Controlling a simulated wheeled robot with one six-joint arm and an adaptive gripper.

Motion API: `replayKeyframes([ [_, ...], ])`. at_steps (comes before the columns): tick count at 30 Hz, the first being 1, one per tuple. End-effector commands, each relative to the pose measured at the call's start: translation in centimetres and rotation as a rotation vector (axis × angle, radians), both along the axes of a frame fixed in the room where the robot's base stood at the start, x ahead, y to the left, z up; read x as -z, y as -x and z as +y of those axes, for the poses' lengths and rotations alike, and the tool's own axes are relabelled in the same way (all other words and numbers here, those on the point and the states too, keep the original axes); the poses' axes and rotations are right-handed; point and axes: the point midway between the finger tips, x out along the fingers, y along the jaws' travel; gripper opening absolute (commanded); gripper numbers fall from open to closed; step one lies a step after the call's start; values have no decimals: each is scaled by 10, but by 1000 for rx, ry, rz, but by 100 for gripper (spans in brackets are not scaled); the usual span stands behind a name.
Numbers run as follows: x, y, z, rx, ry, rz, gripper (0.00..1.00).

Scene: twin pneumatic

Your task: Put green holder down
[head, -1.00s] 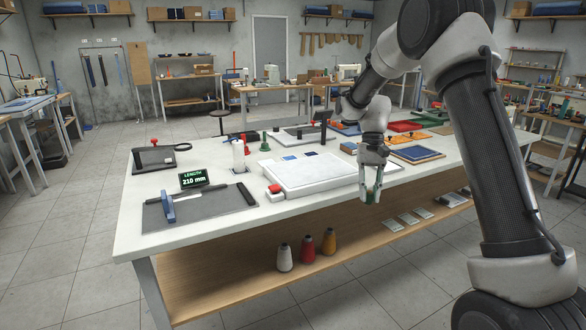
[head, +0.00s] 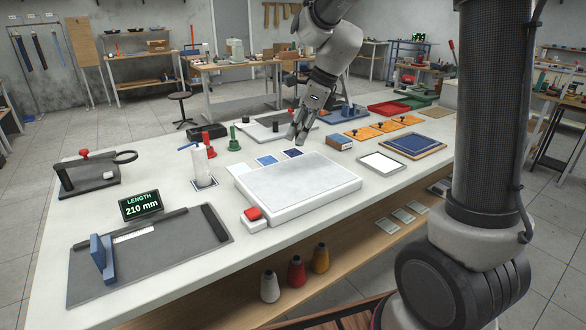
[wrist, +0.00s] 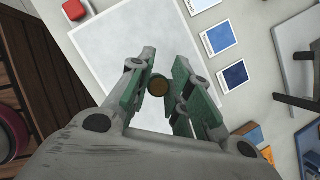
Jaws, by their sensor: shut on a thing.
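My gripper (head: 300,136) points down above the table, appearing just beyond the white panel (head: 298,182) in the head view. In the wrist view my gripper (wrist: 162,92) has green finger pads closed around a small round thing (wrist: 159,85) with an olive-brown top and dark green edge. I take this for the green holder; its lower part is hidden. The head view does not show it clearly. In the wrist view the white panel (wrist: 130,45) lies beneath the fingers. Its distance below them cannot be told.
Blue cards (head: 267,160) lie behind the panel. A green-handled piece (head: 234,143) and a red one (head: 209,147) stand left of my gripper, near a white bottle (head: 200,164). Right are a small box (head: 340,142), a white-topped tray (head: 382,164) and orange plates (head: 363,133).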

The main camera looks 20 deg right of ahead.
Motion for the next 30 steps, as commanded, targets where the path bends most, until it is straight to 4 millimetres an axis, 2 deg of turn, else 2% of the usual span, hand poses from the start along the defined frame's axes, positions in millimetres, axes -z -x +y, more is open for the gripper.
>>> replayKeyframes([
  [2, 7, 1, 1, 21, 0, 4, 4],
  [9, 52, 1, 0, 28, 2, 5, 4],
  [14, 65, 1, 0, 26, 0, 4, 4],
  [21, 97, 1, 0, 26, 1, 4, 4],
  [30, 99, 0, 0, 26, 0, 1, 4],
])
